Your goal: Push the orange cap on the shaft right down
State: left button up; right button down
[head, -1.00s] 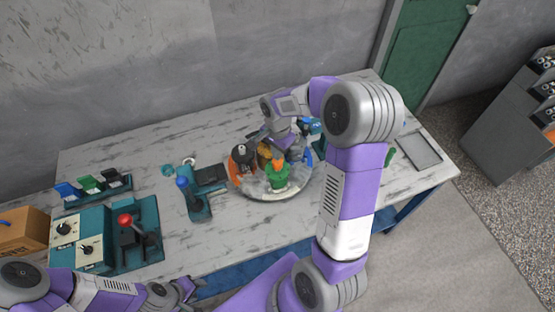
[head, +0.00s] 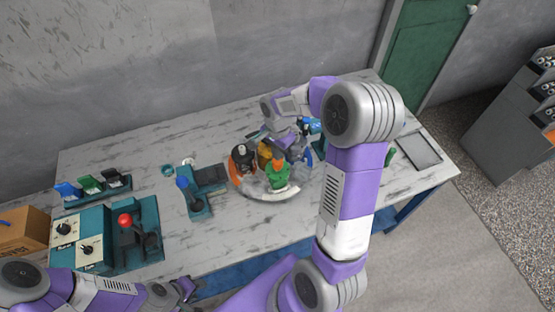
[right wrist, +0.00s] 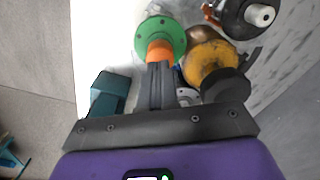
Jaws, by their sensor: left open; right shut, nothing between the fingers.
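The orange cap (right wrist: 160,49) shows in the right wrist view on the green flanged part (right wrist: 161,32). In the head view the green part (head: 278,179) stands upright on the round tray, with orange near its top. My right gripper (right wrist: 160,68) is shut and empty. Its fingertips overlap the near edge of the orange cap in the right wrist view; I cannot tell whether they touch it. The shaft is hidden. My left gripper (head: 189,290) is open and empty near the table's front edge, away from the tray.
A yellow-orange round part (right wrist: 208,60) and a dark part with a white tip (right wrist: 258,15) stand close beside the right fingers. The round tray (head: 262,195) sits on the marble table. A control box with a red knob (head: 125,220) stands at the left.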

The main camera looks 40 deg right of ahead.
jog(key=shift+f, duration=0.2)
jog(key=shift+f+b, duration=1.5)
jog(key=shift+f, duration=0.1)
jog(key=shift+r, duration=0.1)
jog(key=shift+r+p, duration=2.6)
jog(key=shift+r, duration=0.75)
jog(key=shift+f, duration=0.1)
